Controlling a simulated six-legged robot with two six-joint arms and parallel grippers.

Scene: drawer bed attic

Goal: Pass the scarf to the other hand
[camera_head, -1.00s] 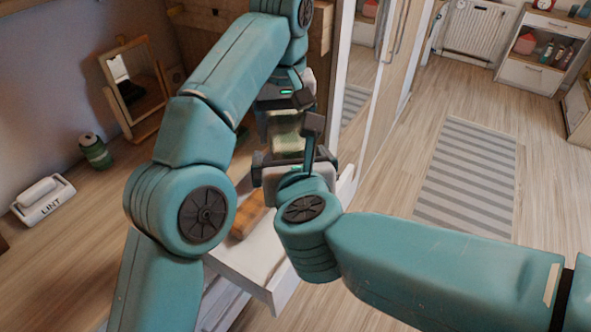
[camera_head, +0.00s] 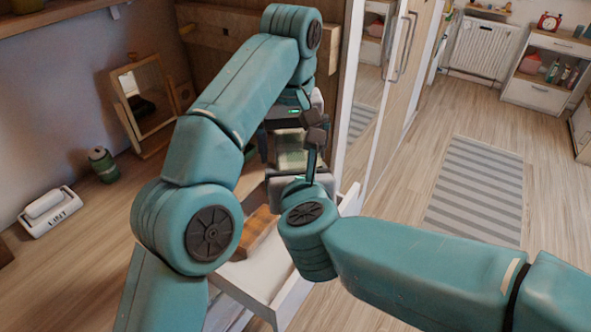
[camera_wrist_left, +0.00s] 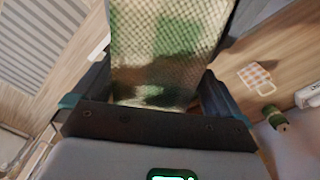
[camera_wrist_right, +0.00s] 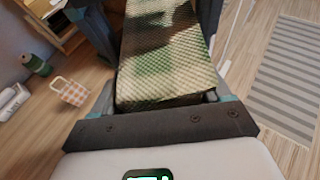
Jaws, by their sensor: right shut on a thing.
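The scarf (camera_head: 290,158) is a green and cream woven, folded bundle, held up between my two grippers above an open drawer. My right gripper (camera_head: 300,165) reaches it from below in the head view and is shut on it; the scarf fills the space between its fingers in the right wrist view (camera_wrist_right: 168,55). My left gripper (camera_head: 289,138) is at the scarf's other end, with its fingers on either side of it. In the left wrist view the scarf (camera_wrist_left: 160,50) lies between those fingers, which look open. My arms hide part of both grippers in the head view.
The open white drawer (camera_head: 262,272) below holds an orange-brown item (camera_head: 258,232). A lint box (camera_head: 50,212), a green canister (camera_head: 103,165) and a mirror (camera_head: 146,100) stand on the desk at left. A checkered bag (camera_wrist_right: 72,91) also shows. A striped rug (camera_head: 472,190) lies on clear floor.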

